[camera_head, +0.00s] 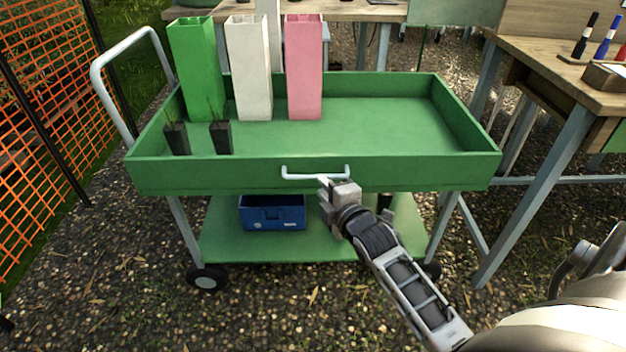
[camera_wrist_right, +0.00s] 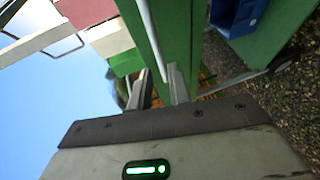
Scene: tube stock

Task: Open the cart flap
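The cart flap (camera_head: 225,178) is the green front wall of the cart's upper tray and stands upright. Its white bar handle (camera_head: 300,176) is fixed near the middle of the flap. My right gripper (camera_head: 326,184) is at the right part of the handle, just in front of the flap. In the right wrist view the fingers (camera_wrist_right: 161,84) are apart, with the white handle bar (camera_wrist_right: 150,38) running down towards the gap between them. I cannot tell whether either finger touches the bar. My left gripper is not in view.
The tray holds tall green (camera_head: 196,70), white (camera_head: 249,75) and pink (camera_head: 304,75) square tubes and two small black pots (camera_head: 221,138). A blue crate (camera_head: 272,213) sits on the lower shelf. A wooden table (camera_head: 560,75) stands at right, an orange fence (camera_head: 40,130) at left.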

